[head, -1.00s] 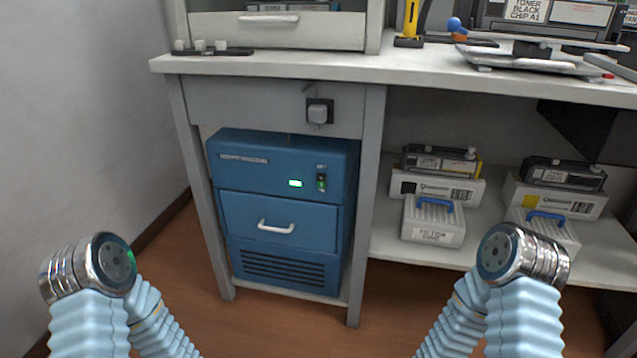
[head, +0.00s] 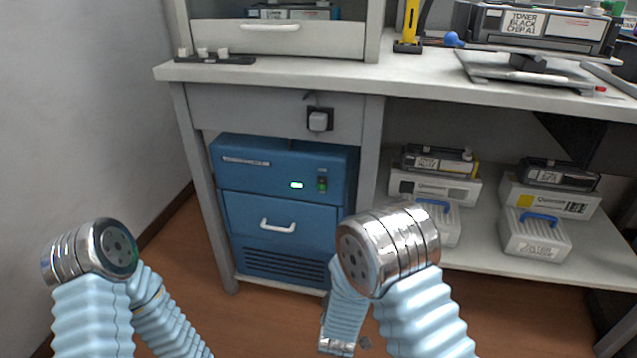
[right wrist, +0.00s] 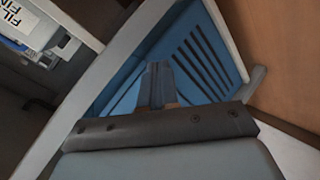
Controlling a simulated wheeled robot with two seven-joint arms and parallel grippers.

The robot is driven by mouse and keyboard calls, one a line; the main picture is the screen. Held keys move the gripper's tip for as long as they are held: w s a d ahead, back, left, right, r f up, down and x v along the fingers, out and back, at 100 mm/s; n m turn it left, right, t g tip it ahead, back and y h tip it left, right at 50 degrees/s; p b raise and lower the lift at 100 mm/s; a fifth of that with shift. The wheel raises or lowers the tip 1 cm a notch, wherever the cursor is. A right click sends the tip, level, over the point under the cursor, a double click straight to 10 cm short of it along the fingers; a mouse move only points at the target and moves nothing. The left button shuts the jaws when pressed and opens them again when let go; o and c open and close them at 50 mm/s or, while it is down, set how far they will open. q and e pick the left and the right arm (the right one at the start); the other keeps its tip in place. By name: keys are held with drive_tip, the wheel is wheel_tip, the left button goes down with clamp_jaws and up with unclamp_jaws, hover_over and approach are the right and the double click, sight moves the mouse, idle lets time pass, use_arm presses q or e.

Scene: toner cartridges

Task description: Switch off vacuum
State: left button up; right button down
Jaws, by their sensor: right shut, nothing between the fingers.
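The blue vacuum unit (head: 235,180) stands under the bench at the left, with a drawer with a white handle (head: 278,226) and a slotted vent below. Its small green light (head: 297,185) is lit, and a dark switch with a green part (head: 322,184) is beside it. My right gripper (right wrist: 157,85) shows in the right wrist view, shut and empty, in front of the vent slots (right wrist: 195,65); I cannot tell the gap between them. In the head view my right arm covers the unit's lower right corner. My left arm is at the lower left, its gripper out of view.
A bench leg (head: 367,165) stands right of the unit. A plug in a socket (head: 318,120) is above it. Toner cartridges (head: 438,160) and boxes (head: 535,232) with blue handles fill the shelf at the right. The floor before the unit is clear.

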sight(321, 181)
drive_tip(key=a+r+n+t+h+p, duration=0.1)
drive_tip(key=a+r+n+t, duration=0.1)
drive_tip(key=r, duration=0.8)
drive_tip(key=w+a+r+n+t+h+p, duration=0.1)
drive_tip(key=a+r+t, duration=0.4)
drive_tip(key=r, duration=0.6)
drive_tip(key=shift+a+r+n+h, duration=0.25)
drive_tip(key=shift+a+n+h, duration=0.25)
drive_tip(key=shift+a+n, duration=0.65)
drive_tip(key=shift+w+d, duration=0.15)
drive_tip(key=x, duration=1.3)
drive_tip(key=shift+w+r, duration=0.1)
drive_tip(key=shift+w, duration=0.3)
drive_tip(key=shift+w+d+r, duration=0.1)
